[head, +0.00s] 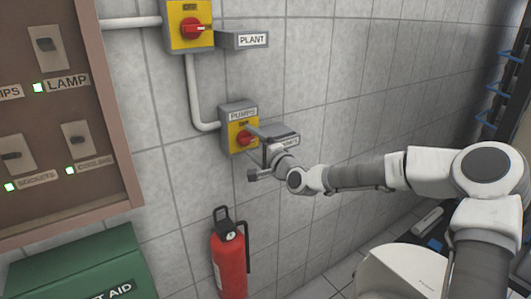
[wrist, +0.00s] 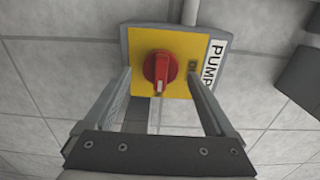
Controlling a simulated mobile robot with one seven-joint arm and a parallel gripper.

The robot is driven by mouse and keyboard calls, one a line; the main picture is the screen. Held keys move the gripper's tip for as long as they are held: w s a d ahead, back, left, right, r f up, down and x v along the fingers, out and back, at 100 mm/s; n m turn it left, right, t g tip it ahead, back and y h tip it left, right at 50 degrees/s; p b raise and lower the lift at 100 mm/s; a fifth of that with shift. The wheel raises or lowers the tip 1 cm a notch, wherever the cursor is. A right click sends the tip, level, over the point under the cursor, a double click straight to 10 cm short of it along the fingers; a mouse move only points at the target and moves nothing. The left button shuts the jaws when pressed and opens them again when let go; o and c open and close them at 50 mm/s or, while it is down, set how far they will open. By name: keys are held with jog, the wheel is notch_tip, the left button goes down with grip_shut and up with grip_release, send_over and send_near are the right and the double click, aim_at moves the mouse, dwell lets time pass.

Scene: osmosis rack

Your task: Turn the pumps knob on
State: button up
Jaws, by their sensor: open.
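The pumps switch is a grey box with a yellow plate (head: 233,142) and a "PUMPS" label, fixed on the tiled wall. It also shows in the wrist view as a yellow plate (wrist: 185,88). Its red knob (wrist: 159,68) sits at the plate's middle, with its grip ridge running up and down in that view. In the head view the red knob (head: 243,138) is partly beside my gripper. My gripper (wrist: 160,78) is open, its two fingers apart on either side of the knob. Whether the fingers touch the knob cannot be told; gaps show on both sides.
Above is a similar yellow switch (head: 189,14) with a red knob and a "PLANT" sign (head: 250,41). A switch panel (head: 92,205) with lit green lamps is at left. A red fire extinguisher (head: 230,262) and a green first aid box (head: 85,262) are below.

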jog(key=v, duration=1.7)
